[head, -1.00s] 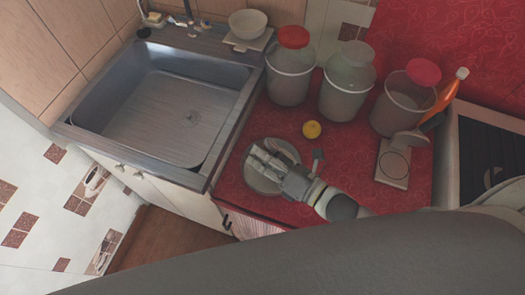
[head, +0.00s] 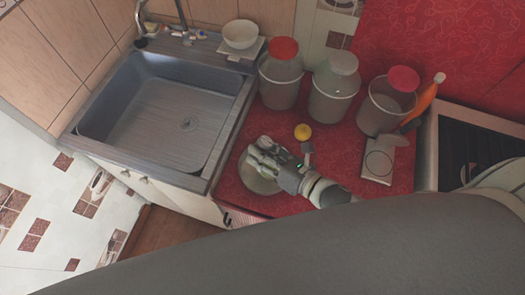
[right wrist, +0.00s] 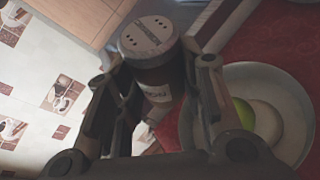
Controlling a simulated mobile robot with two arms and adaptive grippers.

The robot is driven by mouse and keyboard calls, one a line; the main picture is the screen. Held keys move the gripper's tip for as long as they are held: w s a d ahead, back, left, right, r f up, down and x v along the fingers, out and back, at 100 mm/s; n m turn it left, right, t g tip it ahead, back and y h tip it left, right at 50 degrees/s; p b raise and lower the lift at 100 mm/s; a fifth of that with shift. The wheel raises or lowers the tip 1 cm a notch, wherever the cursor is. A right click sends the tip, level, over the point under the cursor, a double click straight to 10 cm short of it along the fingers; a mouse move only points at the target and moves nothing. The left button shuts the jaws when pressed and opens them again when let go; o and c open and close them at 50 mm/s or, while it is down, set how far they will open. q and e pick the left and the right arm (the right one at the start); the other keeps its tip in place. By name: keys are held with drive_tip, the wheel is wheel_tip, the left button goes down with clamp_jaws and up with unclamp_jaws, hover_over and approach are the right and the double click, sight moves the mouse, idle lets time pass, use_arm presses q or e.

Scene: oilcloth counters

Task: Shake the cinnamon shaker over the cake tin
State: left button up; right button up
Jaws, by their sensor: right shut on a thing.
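The cinnamon shaker (right wrist: 152,70) shows in the right wrist view, dark-bodied with a pale label and a grey lid pierced with holes. My right gripper (right wrist: 155,85) is shut around its body, and the lid faces the wrist camera. The cake tin (head: 254,183) is a round grey pan on the red counter. In the head view my right gripper (head: 262,154) is over its far part and hides some of it. In the right wrist view the tin (right wrist: 291,100) holds a green round thing and a pale round thing. My left gripper is out of view.
A lemon (head: 303,132) lies just beyond the gripper. Three lidded jars, the nearest to the sink being a red-lidded jar (head: 281,88), stand behind. The sink (head: 165,115) is left.

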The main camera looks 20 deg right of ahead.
sight(264, 149)
drive_tip(key=shift+r, duration=0.1)
drive_tip(key=shift+r+p, duration=0.2)
drive_tip(key=shift+p, duration=0.25)
drive_tip(key=r+n+h+p, duration=0.1)
drive_tip(key=p, duration=0.1)
drive_tip(key=shift+p, duration=0.35)
drive_tip(key=r+n+h+p, duration=0.1)
drive_tip(key=n+p, duration=0.1)
drive_tip(key=p, duration=0.2)
drive_tip(key=shift+r+h, duration=0.25)
drive_tip(key=shift+h, duration=0.05)
drive_tip(key=shift+n+p, duration=0.5)
drive_tip(key=shift+p, duration=0.1)
